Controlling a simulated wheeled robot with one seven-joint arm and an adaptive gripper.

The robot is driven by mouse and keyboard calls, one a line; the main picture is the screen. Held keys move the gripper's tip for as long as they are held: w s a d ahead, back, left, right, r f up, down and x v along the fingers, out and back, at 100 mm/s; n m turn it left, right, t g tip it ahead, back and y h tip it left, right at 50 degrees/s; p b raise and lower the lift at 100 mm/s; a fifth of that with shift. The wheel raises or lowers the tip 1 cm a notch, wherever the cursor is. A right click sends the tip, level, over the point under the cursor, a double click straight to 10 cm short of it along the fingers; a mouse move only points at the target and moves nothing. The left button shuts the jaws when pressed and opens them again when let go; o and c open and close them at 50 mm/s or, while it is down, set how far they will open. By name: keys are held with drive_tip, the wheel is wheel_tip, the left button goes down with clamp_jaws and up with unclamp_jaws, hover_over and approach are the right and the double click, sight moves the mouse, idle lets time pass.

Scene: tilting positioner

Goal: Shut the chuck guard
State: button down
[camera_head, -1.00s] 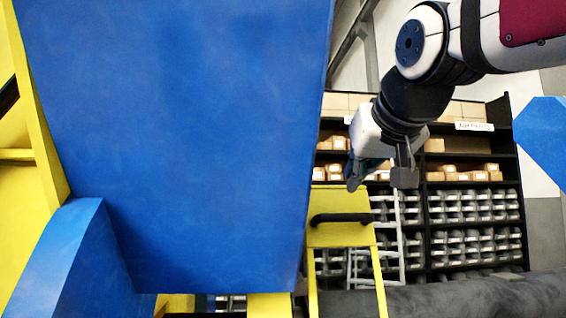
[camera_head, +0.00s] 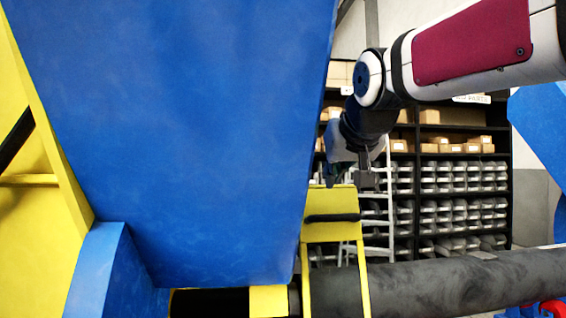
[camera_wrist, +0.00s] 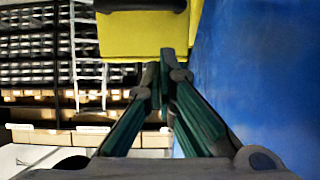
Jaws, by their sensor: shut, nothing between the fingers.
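The chuck guard (camera_head: 331,232) appears to be the yellow panel with side legs, standing beside the big blue body and reaching down over a dark round bar. My gripper (camera_head: 350,181) is at the guard's upper edge in the head view, with fingers pointing down. In the wrist view my gripper (camera_wrist: 165,66) has its fingertips together and empty, near the guard's yellow edge (camera_wrist: 145,38). The handle (camera_wrist: 140,5) shows at the top of that view. I cannot tell whether the fingers touch the guard.
The large blue body (camera_head: 180,130) fills the left, close beside my gripper; the wrist view shows a blue wall (camera_wrist: 255,75) on the right. The dark bar (camera_head: 450,285) runs to the right. Shelves with bins (camera_head: 465,180) and a pale ladder (camera_head: 386,210) stand behind.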

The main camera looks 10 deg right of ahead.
hover_over(324, 287)
drive_tip(key=s, duration=0.2)
wheel_tip(324, 287, down, 4)
drive_tip(key=shift+w+f+p, duration=0.3)
drive_tip(key=shift+f+p, duration=0.2)
drive_tip(key=shift+f, duration=0.45)
drive_tip(key=shift+f, duration=0.1)
drive_tip(key=shift+t, duration=0.7)
drive_tip(key=f+b, duration=0.5)
drive_tip(key=f, duration=0.1)
drive_tip(key=f+b, duration=0.5)
drive_tip(key=f, duration=0.1)
drive_tip(key=f+b, duration=0.5)
drive_tip(key=f, duration=0.1)
drive_tip(key=shift+s+f, duration=0.3)
drive_tip(key=shift+s, duration=0.1)
drive_tip(key=shift+r, duration=0.1)
